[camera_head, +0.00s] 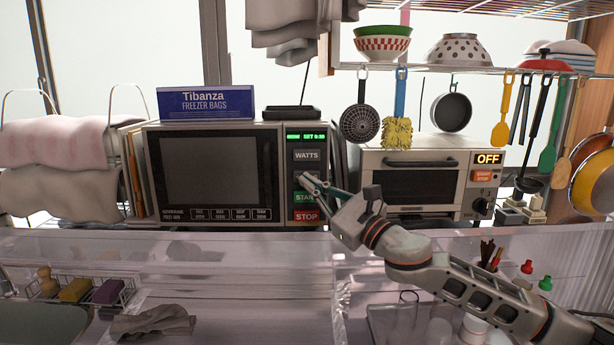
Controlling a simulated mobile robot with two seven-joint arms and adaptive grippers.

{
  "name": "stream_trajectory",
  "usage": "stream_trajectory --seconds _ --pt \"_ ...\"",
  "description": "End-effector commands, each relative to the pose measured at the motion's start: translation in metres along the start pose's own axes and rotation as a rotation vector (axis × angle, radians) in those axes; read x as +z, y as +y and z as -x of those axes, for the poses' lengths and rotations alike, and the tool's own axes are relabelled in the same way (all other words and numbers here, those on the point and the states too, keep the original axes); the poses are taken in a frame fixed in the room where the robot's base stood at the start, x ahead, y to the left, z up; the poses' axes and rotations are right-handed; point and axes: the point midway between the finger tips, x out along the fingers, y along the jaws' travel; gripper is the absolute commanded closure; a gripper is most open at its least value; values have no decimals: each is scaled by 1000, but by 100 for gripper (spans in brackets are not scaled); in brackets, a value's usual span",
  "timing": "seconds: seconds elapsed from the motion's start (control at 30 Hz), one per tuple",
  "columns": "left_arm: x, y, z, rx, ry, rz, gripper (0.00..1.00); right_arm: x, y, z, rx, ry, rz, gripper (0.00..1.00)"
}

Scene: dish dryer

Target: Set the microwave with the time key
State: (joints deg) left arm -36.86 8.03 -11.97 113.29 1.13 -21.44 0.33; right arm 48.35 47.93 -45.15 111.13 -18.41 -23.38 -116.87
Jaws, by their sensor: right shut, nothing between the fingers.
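The microwave (210,165) stands on the counter left of centre, door shut. Its control panel on the right side has a lit green display (306,137) that seems to read "SET 0:30". Below it are a grey WATTS key (306,155), a green START key (303,197) and a red STOP key (306,216). My right gripper (308,181) is shut and empty. Its fingertips are at the panel between the WATTS and START keys, over the spot of another key, which they mostly hide. I cannot tell if they touch it. My left gripper is not in view.
A toaster oven (420,172) with an OFF display stands right of the microwave. Utensils and pans hang from the shelf (460,70) above it. A freezer bags box (206,103) lies on top of the microwave. A sponge rack (80,291) and a cloth (152,323) are in front.

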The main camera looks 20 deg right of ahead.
Motion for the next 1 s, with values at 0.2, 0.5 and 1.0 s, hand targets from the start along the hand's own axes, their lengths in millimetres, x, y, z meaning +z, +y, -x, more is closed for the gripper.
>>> stream_trajectory --seconds 0.2,0.5,1.0 --pt "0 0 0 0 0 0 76 -1 0 0 0 0 0 100" --pt "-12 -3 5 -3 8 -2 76 11 10 14 1 0 2 100" --pt "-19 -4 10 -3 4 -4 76 25 26 35 0 1 0 100"
